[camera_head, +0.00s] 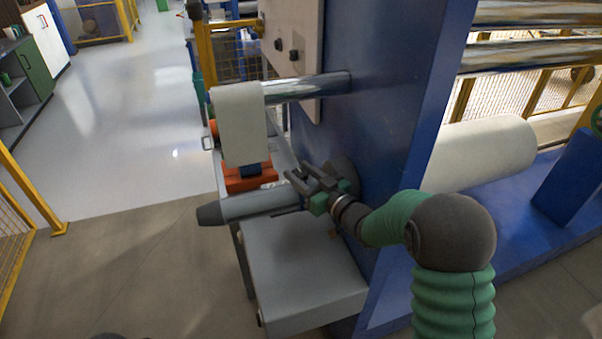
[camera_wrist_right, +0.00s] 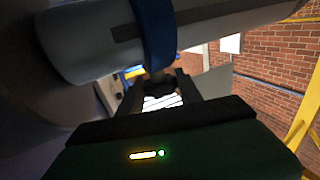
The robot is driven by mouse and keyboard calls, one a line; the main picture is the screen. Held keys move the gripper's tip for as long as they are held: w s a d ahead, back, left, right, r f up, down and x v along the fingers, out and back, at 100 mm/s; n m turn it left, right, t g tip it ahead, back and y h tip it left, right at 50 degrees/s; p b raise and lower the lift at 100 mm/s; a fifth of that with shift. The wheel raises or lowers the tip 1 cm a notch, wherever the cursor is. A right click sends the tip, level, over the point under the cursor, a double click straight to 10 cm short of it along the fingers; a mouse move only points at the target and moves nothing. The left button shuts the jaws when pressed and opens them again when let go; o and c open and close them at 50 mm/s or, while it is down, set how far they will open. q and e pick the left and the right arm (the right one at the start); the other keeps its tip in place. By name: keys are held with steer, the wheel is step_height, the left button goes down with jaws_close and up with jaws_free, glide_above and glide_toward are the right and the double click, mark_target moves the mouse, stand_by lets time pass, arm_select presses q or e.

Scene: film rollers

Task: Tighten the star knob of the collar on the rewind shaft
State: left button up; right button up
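The rewind shaft (camera_head: 262,204) is a grey cylinder with a dark tapered tip, sticking out left from the blue machine frame. In the right wrist view the shaft (camera_wrist_right: 90,45) crosses the top, with a blue collar (camera_wrist_right: 155,35) around it. A dark piece, seemingly the star knob (camera_wrist_right: 156,77), shows under the collar. My right gripper (camera_head: 303,178) is at the shaft near the frame; its fingers (camera_wrist_right: 158,85) are apart, one on each side of the knob. Contact cannot be told. The collar is hidden in the head view. My left gripper is out of view.
A grey box (camera_head: 300,270) stands under the shaft. The blue frame (camera_head: 390,100) stands close by my right arm.

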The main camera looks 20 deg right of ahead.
steer(key=shift+a, duration=0.1)
jaws_close()
